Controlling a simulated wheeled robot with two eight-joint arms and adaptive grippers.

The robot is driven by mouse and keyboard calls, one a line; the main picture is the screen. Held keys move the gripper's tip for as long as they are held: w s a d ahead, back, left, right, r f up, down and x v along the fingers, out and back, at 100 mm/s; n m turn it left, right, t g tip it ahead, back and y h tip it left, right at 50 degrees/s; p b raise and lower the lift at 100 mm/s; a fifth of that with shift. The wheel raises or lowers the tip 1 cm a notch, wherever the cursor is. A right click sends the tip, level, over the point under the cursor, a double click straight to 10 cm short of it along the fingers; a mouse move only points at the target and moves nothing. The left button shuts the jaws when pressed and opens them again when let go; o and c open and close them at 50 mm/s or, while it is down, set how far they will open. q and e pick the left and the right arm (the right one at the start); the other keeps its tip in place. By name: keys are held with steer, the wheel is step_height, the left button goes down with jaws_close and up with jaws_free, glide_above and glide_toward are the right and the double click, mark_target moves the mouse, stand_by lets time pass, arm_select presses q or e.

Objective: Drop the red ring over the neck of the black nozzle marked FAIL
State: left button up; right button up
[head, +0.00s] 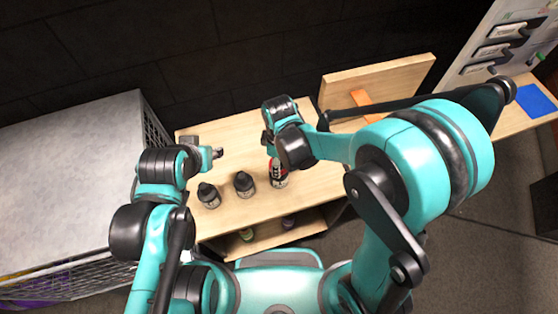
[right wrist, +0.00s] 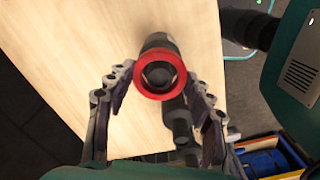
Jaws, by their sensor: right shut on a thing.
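Three black nozzles stand upright in a row on the wooden table (head: 235,140): the left one (head: 208,196), the middle one (head: 244,185) and the right one (head: 279,181). Their lettering is too small to read. My right gripper (head: 272,152) is above the right nozzle. In the right wrist view its fingertips (right wrist: 160,76) are shut on the red ring (right wrist: 160,95). A dark nozzle top (right wrist: 159,75) shows through the ring; I cannot tell whether the ring is around its neck or above it. My left gripper (head: 216,153) is empty, left of the nozzles; its opening is unclear.
A slanted wooden board (head: 385,78) with an orange strip (head: 361,97) stands behind right. A large grey-topped crate (head: 65,180) stands left. A shelf under the table holds small items (head: 247,235). A panel (head: 497,45) and a blue patch (head: 535,100) are at far right.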

steer(key=shift+f, duration=0.2)
steer(key=shift+f+b, duration=0.45)
steer(key=shift+b, duration=0.2)
stand_by(0.3)
steer(key=o, duration=1)
steer(key=shift+r, duration=0.1)
step_height(320, 180, up, 12)
steer(key=shift+f, duration=0.1)
